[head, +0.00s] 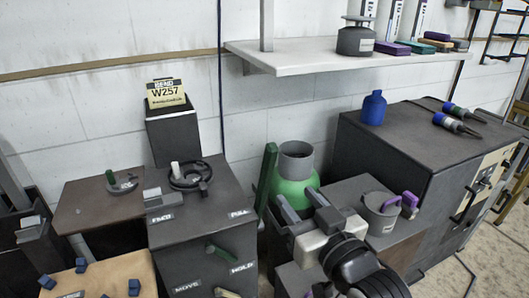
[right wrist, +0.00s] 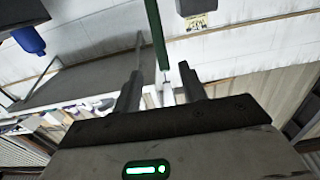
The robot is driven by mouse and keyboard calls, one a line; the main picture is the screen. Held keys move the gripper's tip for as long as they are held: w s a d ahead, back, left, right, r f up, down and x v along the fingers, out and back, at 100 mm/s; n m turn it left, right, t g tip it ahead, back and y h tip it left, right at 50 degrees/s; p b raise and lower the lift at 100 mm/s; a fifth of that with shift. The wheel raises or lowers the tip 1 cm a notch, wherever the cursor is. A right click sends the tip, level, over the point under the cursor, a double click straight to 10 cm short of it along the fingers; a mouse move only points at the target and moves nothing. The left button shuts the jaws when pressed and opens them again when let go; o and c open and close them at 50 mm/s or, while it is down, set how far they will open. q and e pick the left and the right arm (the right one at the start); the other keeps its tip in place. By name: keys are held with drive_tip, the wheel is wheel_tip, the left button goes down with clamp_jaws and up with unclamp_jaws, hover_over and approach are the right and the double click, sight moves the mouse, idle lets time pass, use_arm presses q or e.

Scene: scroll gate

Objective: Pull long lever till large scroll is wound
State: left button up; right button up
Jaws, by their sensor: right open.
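A long dark green lever (head: 266,180) stands upright beside the right side of the dark cabinet in the head view. In the right wrist view the green lever (right wrist: 157,35) comes down from the top edge, its lower visible end between my fingertips in the picture. I cannot tell its depth relative to the fingers. My right gripper (head: 296,196) is open and empty, just right of the lever in the head view; its spread fingers also show in the right wrist view (right wrist: 161,72). I cannot clearly make out the large scroll. My left gripper is not in view.
The dark cabinet (head: 196,222) carries a black wheel (head: 190,175) and labels including PULL, HOLD and MOVE. A green and grey round vessel (head: 297,160) stands behind my right gripper. A grey pot (head: 380,213) is to its right. A shelf (head: 310,60) overhangs behind.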

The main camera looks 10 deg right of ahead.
sight(265, 158)
drive_tip(key=w, duration=0.5)
drive_tip(key=w+a+p, duration=0.1)
drive_tip(key=w, duration=0.4)
drive_tip(key=w+a, duration=0.1)
drive_tip(key=w, duration=0.4)
drive_tip(key=shift+w+a, duration=0.2)
drive_tip(key=shift+a, duration=0.05)
clamp_jaws()
